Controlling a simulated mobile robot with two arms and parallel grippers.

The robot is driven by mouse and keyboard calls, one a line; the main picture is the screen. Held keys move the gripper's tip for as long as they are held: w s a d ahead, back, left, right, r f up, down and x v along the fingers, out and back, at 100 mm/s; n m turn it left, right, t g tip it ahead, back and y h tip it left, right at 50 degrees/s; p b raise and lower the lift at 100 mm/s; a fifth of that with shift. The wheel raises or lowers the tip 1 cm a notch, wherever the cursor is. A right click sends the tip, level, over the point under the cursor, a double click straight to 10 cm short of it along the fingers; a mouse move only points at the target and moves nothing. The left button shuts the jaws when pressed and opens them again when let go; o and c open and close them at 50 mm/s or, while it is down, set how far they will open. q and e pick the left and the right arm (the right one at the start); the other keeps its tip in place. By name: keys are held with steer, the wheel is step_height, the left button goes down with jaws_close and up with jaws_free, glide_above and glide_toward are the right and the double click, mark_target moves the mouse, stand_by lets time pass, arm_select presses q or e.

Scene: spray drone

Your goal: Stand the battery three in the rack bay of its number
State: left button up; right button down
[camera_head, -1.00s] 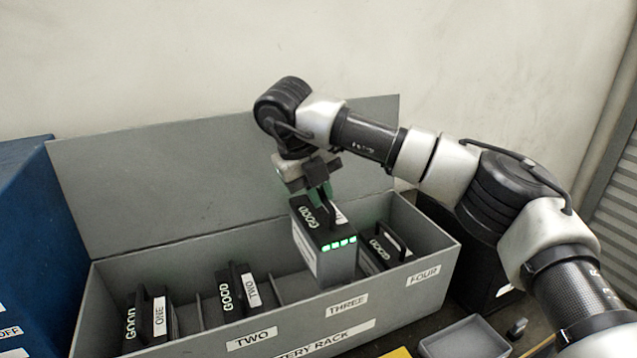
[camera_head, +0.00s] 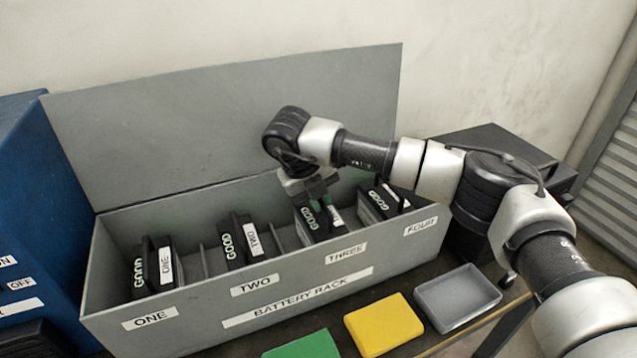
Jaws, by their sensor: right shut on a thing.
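Battery three (camera_head: 313,227) is a dark block with a GOOD label on its top. It stands upright, sunk into the grey battery rack (camera_head: 210,304) behind the THREE label (camera_head: 345,254). My right gripper (camera_head: 325,203) is shut on its handle from above. The battery's lower part is hidden by the rack's front wall, so I cannot tell whether it touches the floor of the bay. My left gripper is not in view.
Battery one (camera_head: 153,268), battery two (camera_head: 239,241) and another battery (camera_head: 378,203) stand in the other bays. A green block (camera_head: 303,346), a yellow block (camera_head: 384,324) and a grey tray (camera_head: 458,298) lie in front. A blue cabinet (camera_head: 45,200) stands left.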

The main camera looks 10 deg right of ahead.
steer(key=shift+f, duration=0.2)
steer(key=c, duration=1.5)
jaws_free()
steer(key=shift+f, duration=0.2)
steer(key=shift+c, duration=0.2)
steer(key=o, duration=0.4)
steer(key=shift+s, duration=0.1)
steer(key=shift+r, duration=0.1)
steer(key=b+v, duration=0.1)
steer(key=v, duration=1.1)
